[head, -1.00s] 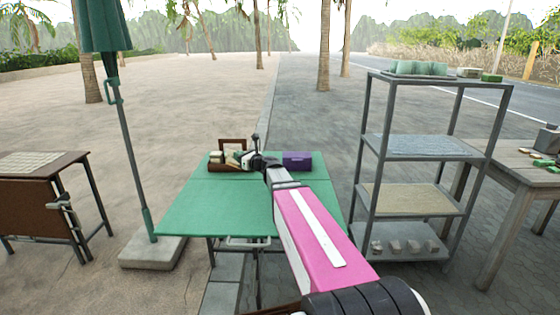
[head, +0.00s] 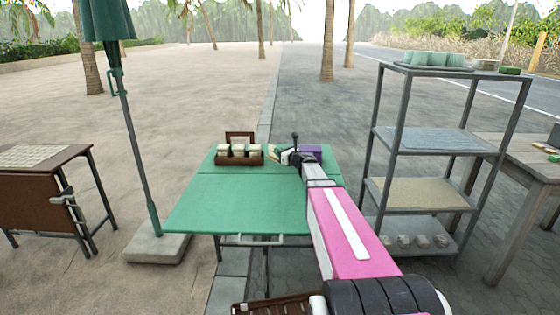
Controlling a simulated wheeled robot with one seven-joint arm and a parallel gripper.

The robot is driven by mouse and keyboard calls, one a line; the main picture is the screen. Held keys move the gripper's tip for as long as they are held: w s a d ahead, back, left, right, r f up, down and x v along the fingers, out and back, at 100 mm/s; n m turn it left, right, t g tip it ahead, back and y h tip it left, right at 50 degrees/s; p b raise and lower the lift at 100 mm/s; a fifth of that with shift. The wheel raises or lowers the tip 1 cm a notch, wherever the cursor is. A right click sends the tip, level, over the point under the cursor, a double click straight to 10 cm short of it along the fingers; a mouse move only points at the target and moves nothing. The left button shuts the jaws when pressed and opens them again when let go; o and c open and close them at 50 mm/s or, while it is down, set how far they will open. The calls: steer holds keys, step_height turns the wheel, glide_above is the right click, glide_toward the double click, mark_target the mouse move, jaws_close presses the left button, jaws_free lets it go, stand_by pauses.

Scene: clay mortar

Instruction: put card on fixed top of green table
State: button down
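The green table (head: 240,205) stands ahead of me, its top split by a seam into a narrow far part (head: 210,163) and a larger near part. My gripper (head: 281,156) is over the far part, between a brown tray and a purple box. It is small in view and partly hidden by my own arm, so its opening is unclear. A small pale tan piece (head: 272,152) shows beside the fingertips; I cannot tell whether it is the card or whether it is held.
The brown tray (head: 240,160) holds several pale-topped jars. The purple box (head: 311,151) is partly behind my arm. A parasol pole (head: 135,150) stands left, a grey shelf rack (head: 420,138) right. The near part of the green top is bare.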

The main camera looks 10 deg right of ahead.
steer(key=shift+w+d+f, duration=0.15)
steer(key=shift+d+f, duration=0.15)
steer(key=shift+d, duration=0.05)
steer(key=shift+f, duration=1.95)
steer(key=c, duration=1.3)
jaws_free()
steer(key=shift+f, duration=0.1)
steer(key=v, duration=1.2)
